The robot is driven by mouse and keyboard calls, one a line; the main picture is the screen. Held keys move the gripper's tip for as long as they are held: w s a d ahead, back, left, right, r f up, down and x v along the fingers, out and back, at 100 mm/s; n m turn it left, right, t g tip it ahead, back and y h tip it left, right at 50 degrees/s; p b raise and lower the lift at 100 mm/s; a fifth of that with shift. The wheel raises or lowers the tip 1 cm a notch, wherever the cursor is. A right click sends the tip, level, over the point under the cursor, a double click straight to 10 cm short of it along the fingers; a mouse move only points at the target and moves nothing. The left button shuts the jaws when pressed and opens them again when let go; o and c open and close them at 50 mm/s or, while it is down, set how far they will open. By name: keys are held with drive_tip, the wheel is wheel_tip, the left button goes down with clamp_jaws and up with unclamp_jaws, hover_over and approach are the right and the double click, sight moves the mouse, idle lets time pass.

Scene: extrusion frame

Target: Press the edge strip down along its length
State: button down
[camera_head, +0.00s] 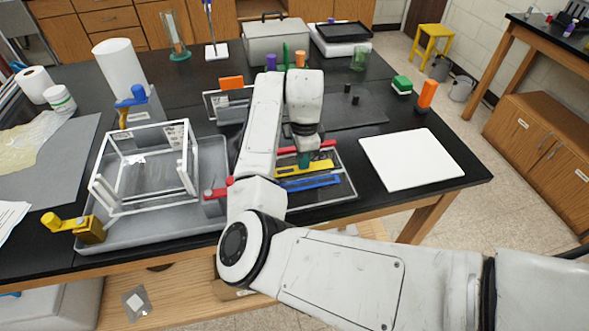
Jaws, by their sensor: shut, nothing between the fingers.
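A white extrusion frame (188,155) stands on a grey tray (150,232) at the left of the black bench. Red (322,165), yellow (318,169) and blue (312,182) strips lie in a shallow tray (346,190) right of the middle. I cannot tell which piece is the edge strip. My gripper (303,158) points down over the strip tray, at the far side of the yellow strip. It is shut and empty; its tips are small and partly dark, and I cannot tell whether they touch anything. My arm hides the area between the frame and the strip tray.
A white board (411,160) lies at the right. A yellow clamp (85,228) sits at the tray's front left corner. A paper roll (121,70) and a grey case (275,42) stand at the back.

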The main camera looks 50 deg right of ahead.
sight(321, 166)
drive_tip(key=shift+f, duration=0.45)
idle(1.1)
drive_tip(key=shift+r, duration=0.1)
drive_tip(key=shift+r+p, duration=0.85)
drive_tip(key=shift+p, duration=0.05)
drive_tip(key=shift+d, duration=0.1)
drive_tip(key=shift+s+d+p, duration=0.4)
drive_tip(key=shift+s+d, duration=0.3)
drive_tip(key=shift+d, duration=0.25)
drive_tip(key=shift+s+d+p, duration=0.4)
drive_tip(key=shift+s+d, duration=0.25)
drive_tip(key=shift+d, duration=0.25)
drive_tip(key=shift+s+f+b, duration=0.1)
drive_tip(key=shift+f+b, duration=0.2)
drive_tip(key=shift+f, duration=0.65)
